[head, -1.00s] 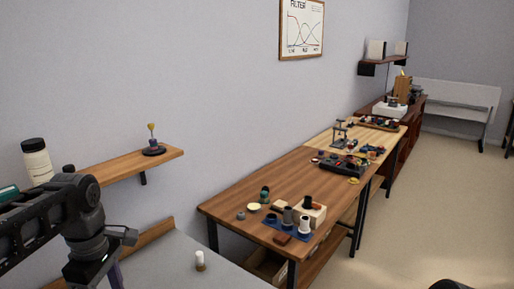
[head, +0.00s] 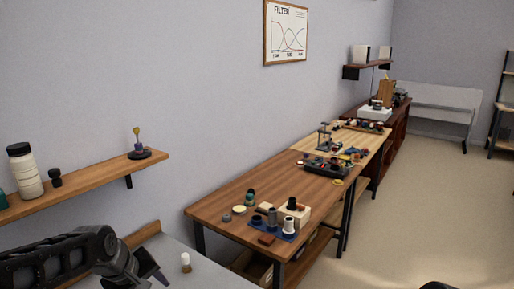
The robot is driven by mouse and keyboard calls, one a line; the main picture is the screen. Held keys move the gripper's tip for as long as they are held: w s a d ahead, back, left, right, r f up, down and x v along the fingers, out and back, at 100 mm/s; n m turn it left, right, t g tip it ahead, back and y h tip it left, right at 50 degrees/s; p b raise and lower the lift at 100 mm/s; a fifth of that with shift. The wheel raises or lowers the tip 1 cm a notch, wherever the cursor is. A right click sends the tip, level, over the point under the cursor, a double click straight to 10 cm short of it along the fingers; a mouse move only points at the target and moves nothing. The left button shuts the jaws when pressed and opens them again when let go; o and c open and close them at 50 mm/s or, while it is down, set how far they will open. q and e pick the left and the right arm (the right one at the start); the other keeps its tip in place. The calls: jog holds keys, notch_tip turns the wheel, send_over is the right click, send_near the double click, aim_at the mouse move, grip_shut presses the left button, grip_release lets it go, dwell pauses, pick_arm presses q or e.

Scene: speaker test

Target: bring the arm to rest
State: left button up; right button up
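My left arm (head: 70,258) comes in from the lower left, dark and jointed, low over the grey surface. Its gripper (head: 155,275) is at the bottom edge, partly cut off, and I cannot tell its finger state. A small white-topped bottle (head: 185,262) stands on the grey surface (head: 205,275), to the right of the gripper and apart from it. My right gripper is not clearly in view; only a dark shape shows at the bottom right edge.
A wooden shelf (head: 95,183) above the arm holds a white bottle (head: 26,172), a dark jar (head: 55,178) and a small stand (head: 138,146). A wooden table (head: 230,198) to the right carries many parts. The floor (head: 420,210) at the right is clear.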

pick_arm(q)
jog(key=s+d+f+m+h, duration=0.15)
jog(key=d+f, duration=0.25)
jog(key=f, duration=0.4)
jog(key=s+d+f+m, duration=0.2)
jog(key=d+f+m, duration=0.15)
jog(key=f, duration=0.45)
jog(key=s+d+f+m, duration=0.1)
jog(key=s+d+f, duration=0.1)
jog(key=d+f, duration=0.45)
jog(key=s+d+f+g, duration=0.2)
jog(key=s+f, duration=0.5)
jog(key=s, duration=0.3)
jog(key=s+d+f+g+h, duration=0.1)
jog(key=s+d+f+g, duration=0.1)
jog(key=s+f, duration=0.5)
jog(key=s, duration=0.4)
jog(key=shift+m+g, duration=0.3)
jog(key=shift+m, duration=0.1)
